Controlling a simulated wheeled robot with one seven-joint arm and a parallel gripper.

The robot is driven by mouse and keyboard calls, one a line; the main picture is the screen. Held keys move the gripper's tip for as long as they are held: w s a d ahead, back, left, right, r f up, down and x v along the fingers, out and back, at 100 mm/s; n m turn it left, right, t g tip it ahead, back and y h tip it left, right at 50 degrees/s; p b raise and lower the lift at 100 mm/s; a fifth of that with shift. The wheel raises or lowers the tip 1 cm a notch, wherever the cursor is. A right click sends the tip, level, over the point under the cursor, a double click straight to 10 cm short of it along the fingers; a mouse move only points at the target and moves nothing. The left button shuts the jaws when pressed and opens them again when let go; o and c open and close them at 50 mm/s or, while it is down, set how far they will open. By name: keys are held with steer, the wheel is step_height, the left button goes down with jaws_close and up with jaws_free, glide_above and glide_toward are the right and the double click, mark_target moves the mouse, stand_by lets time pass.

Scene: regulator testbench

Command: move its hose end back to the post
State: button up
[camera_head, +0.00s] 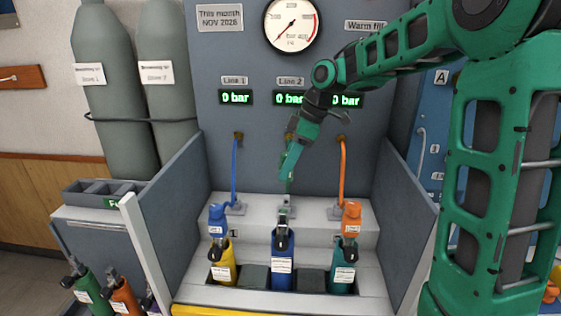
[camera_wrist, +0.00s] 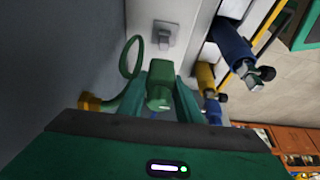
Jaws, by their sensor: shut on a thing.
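My gripper (camera_head: 288,178) points down in front of the panel, above the middle of the bench. In the wrist view its two green fingers (camera_wrist: 160,98) are shut on a green hose end (camera_wrist: 159,88). A green hose (camera_wrist: 128,62) loops from it to a brass fitting (camera_wrist: 92,103) on the panel. A grey post on a square plate (camera_wrist: 165,36) stands just ahead of the hose end, apart from it in the wrist view. The middle post also shows in the head view (camera_head: 286,205), below my gripper. The hose end is mostly hidden by my gripper in the head view.
A blue hose end (camera_head: 217,218) sits at left and an orange one (camera_head: 351,216) at right. Yellow (camera_head: 223,268), blue (camera_head: 282,265) and teal (camera_head: 343,272) bottles stand in front. Grey side walls (camera_head: 172,215) flank the bench. All three displays read 0 bar.

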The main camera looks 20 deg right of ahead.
mark_target(285, 196)
steer(key=shift+d+f, duration=0.1)
steer(key=shift+f, duration=2.15)
steer(key=shift+s, duration=0.15)
steer(key=shift+f, duration=1.85)
stand_by(0.5)
steer(key=o, duration=1.3)
steer(key=shift+o, duration=0.2)
steer(key=shift+d, duration=0.1)
steer(key=v, duration=1)
steer(key=shift+d+r, duration=0.2)
steer(key=shift+r, duration=0.05)
